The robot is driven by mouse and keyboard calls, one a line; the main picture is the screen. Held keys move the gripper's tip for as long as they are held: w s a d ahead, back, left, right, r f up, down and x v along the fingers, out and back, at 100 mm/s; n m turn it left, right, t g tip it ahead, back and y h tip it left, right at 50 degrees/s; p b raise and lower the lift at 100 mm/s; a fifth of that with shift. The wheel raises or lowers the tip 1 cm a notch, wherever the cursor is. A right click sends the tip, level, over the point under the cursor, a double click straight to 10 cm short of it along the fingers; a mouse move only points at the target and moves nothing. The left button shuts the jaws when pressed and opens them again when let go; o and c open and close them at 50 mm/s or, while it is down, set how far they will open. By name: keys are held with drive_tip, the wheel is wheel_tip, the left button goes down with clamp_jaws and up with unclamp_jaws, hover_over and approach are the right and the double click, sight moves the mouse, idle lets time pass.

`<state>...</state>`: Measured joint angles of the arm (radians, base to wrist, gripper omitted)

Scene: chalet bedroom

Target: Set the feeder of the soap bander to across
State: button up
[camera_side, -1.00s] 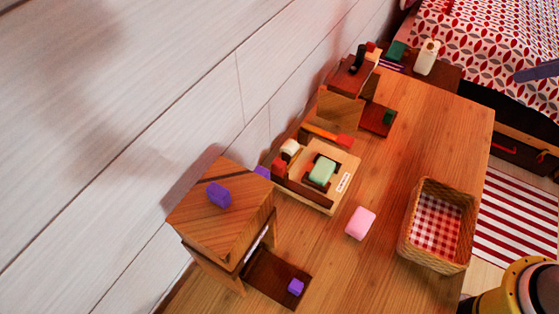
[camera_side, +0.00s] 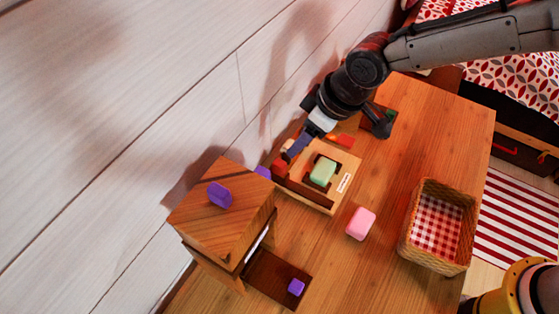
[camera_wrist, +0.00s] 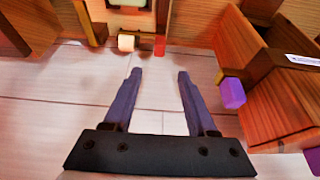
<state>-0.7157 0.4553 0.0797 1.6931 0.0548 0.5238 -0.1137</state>
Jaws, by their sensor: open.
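The machine with a light wood base (camera_side: 332,194), a label and a pale green soap (camera_side: 322,171) in its dark cradle appears to be the soap bander. A cream roll (camera_wrist: 126,42) and a red piece (camera_wrist: 160,46) are at its wall side. My gripper (camera_wrist: 159,73) is open, with nothing between its fingers. In the side view it hangs over the machine's wall-side end and partly covers the roll. I cannot tell whether it touches anything. Which part is the feeder, and its setting, is unclear.
A wooden tower (camera_side: 222,225) with purple knobs (camera_side: 219,195) stands at the left. A pink soap (camera_side: 360,223) and a wicker basket (camera_side: 437,225) with checked lining are on the table (camera_side: 380,260). My arm largely hides another wooden unit behind. The white wall is close.

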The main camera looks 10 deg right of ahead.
sight(280, 163)
drive_tip(key=x, duration=1.3)
drive_tip(key=shift+w+f, duration=0.1)
drive_tip(key=shift+f, duration=0.1)
clamp_jaws()
idle(0.9)
